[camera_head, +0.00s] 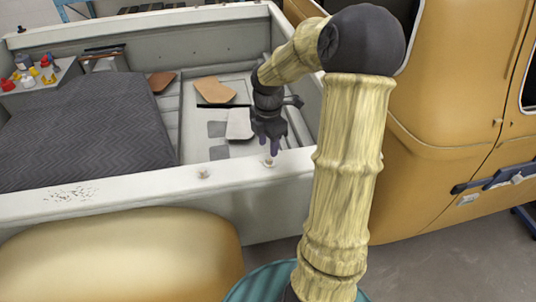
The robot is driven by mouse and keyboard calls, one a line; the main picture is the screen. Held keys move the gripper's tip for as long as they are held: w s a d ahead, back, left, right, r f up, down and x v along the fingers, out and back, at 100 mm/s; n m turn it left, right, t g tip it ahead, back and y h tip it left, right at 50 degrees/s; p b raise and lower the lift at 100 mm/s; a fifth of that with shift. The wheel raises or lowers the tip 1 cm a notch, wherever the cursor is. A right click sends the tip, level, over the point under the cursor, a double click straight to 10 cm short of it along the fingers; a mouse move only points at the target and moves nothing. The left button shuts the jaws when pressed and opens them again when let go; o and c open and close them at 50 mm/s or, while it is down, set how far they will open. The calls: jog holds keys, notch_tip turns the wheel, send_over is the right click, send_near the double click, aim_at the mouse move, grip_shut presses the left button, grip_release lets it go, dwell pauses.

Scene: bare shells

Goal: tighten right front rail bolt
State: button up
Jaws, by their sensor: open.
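Two small pale bolts stand on the white near rail (130,191) of the open bed. One bolt (269,162) is at the right, nearer the orange cab. The other bolt (205,173) is further left along the same rail. My gripper (275,150) is dark, points down and is open, with its fingertips just above the right-hand bolt. I cannot tell whether the fingertips touch that bolt. My arm covers part of the rail's right end.
The orange cab (440,180) stands close on the right. A dark patterned mat (90,130) and loose brown panels (210,92) lie in the bed. Small coloured bottles (38,74) stand on a shelf at far left. An orange fender (120,255) bulges below the rail.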

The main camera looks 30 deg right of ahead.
aim_at(268, 159)
notch_tip(268, 159, down, 6)
jog(key=shift+r, duration=0.1)
grip_shut()
